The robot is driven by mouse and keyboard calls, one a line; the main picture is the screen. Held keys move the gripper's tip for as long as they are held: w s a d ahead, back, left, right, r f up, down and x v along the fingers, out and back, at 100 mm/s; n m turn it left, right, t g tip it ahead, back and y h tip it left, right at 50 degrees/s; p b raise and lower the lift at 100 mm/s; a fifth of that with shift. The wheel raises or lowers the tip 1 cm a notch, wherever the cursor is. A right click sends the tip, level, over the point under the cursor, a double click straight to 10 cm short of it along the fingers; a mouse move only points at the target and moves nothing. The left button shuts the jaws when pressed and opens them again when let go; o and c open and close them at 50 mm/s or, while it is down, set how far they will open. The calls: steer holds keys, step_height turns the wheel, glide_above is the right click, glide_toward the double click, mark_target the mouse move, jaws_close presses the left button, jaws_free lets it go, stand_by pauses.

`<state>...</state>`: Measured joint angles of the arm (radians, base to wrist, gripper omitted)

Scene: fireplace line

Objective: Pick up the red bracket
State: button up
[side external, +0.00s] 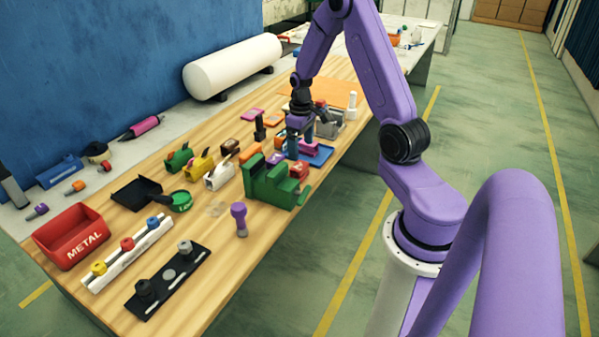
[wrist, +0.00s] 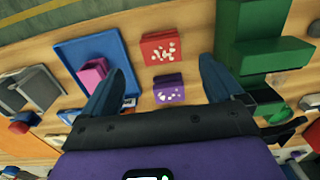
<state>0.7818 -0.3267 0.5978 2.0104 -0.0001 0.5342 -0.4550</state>
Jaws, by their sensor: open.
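The red bracket (wrist: 160,47), a small block with pale spots on its face, lies on the wooden table in the wrist view, just beyond my fingertips and near the middle. It also shows in the side view (side external: 299,169), beside the green vise. My gripper (wrist: 163,66) is open and empty, one finger on each side. A purple bracket (wrist: 169,90) of similar make lies between the fingers, nearer the palm. In the side view my gripper (side external: 297,151) points down over the table. Its height above the surface is hard to tell.
A blue tray (wrist: 70,55) with a pink part (wrist: 92,72) lies left of the red bracket, close to one finger. The large green vise (wrist: 245,50) stands right of it. A grey vise (wrist: 30,90) is further left. Many small parts crowd the table (side external: 225,240).

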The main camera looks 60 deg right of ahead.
mark_target(300, 165)
steer(key=shift+w+f, duration=0.15)
steer(key=shift+f, duration=2.25)
steer(key=shift+w+f, duration=0.1)
steer(key=shift+f, duration=2.3)
steer(key=c, duration=1.1)
